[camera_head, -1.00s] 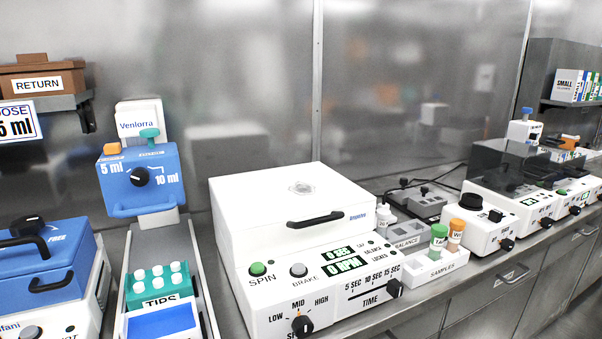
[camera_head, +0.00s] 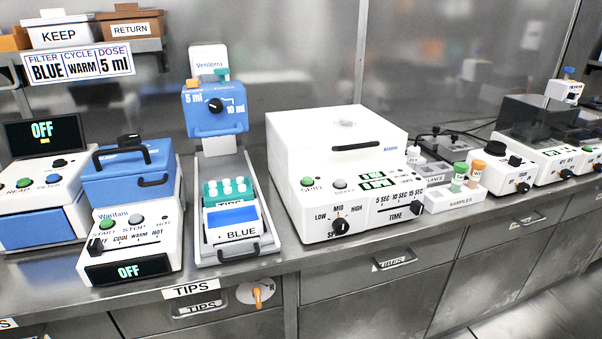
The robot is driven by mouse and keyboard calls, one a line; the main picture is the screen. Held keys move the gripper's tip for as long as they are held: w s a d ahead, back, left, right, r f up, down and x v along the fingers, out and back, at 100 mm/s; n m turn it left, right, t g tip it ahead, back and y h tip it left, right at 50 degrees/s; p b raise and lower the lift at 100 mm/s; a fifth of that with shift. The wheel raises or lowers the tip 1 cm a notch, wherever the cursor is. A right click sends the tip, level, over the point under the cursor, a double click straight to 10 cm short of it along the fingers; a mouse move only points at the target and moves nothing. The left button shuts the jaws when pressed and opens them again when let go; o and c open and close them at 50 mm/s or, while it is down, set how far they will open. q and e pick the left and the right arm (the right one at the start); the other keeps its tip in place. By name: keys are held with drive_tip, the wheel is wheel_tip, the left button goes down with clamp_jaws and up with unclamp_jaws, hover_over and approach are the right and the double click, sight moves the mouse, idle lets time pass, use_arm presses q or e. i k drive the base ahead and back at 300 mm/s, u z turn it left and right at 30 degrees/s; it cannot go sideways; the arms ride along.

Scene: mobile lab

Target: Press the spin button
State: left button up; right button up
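The white centrifuge (camera_head: 300,130) stands on the steel counter right of centre, its lid closed with a black handle on the front. Its green spin button (camera_head: 306,182) is on the upper left of the front panel, above the "SPIN" label. A grey brake button (camera_head: 340,184) is to its right. A small green-lit display (camera_head: 375,180) sits further right; its text is too small to read surely. A black speed knob (camera_head: 341,227) and a black time slider (camera_head: 416,208) are lower on the panel. Neither gripper shows in the view.
Left of the centrifuge stand a blue dispenser (camera_head: 214,110) with a tips tray and a blue-lidded Waritani unit (camera_head: 128,172). A samples rack (camera_head: 454,200) with capped vials is to the right. Drawers with handles line the counter front (camera_head: 330,283).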

sight(306, 179)
drive_tip(key=u, duration=0.8)
drive_tip(key=i, duration=0.65)
drive_tip(key=z, duration=1.2)
